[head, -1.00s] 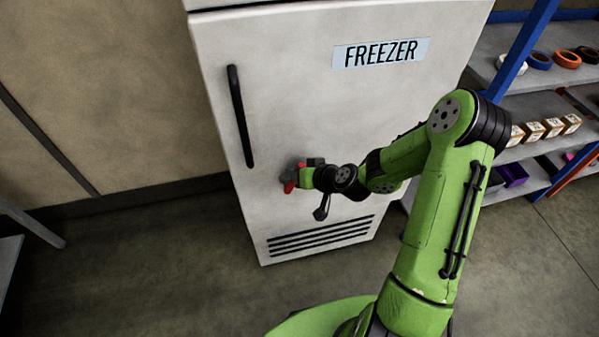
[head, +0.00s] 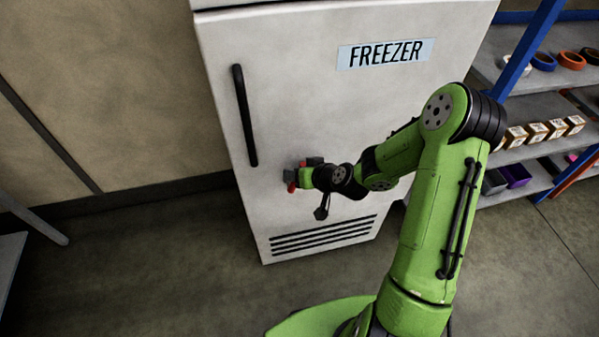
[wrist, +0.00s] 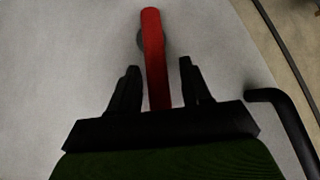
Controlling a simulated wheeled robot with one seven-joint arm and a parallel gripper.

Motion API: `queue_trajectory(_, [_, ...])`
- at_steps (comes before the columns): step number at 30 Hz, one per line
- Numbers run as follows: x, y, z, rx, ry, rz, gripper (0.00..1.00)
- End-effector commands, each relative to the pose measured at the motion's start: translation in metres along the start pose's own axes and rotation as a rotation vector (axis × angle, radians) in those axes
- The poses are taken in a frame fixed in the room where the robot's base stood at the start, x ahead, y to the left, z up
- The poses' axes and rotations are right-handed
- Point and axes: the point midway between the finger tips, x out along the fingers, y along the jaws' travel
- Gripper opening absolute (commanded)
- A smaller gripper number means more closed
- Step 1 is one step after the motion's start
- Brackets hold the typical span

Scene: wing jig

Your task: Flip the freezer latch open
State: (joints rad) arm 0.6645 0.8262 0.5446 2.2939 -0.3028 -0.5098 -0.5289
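The white freezer (head: 300,95) stands upright with its door shut. Its red latch (head: 291,187) shows only in small parts in the head view, low on the door below the black handle, with my gripper (head: 304,177) covering most of it. In the wrist view the latch (wrist: 154,55) is a red bar between the two black fingers of my gripper (wrist: 158,68). A gap shows on each side of the bar, so the fingers are open around it. A grey round pivot shows partly behind the bar's far end.
The black door handle (head: 244,115) stands out from the door above the latch; it also shows at the right of the wrist view (wrist: 285,115). Shelves with tape rolls and small boxes (head: 537,132) are at the right.

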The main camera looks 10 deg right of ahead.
Motion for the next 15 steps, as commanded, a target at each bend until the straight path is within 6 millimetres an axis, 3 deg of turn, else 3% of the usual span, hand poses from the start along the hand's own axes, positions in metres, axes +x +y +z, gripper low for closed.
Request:
queue_trajectory(4, [-0.002, 0.001, 0.000, 0.001, 0.000, 0.002, 0.48])
queue_trajectory(7, [-0.015, 0.001, -0.001, 0.000, 0.001, 0.004, 0.48])
queue_trajectory(15, [-0.090, 0.002, -0.001, 0.003, 0.002, 0.008, 0.48])
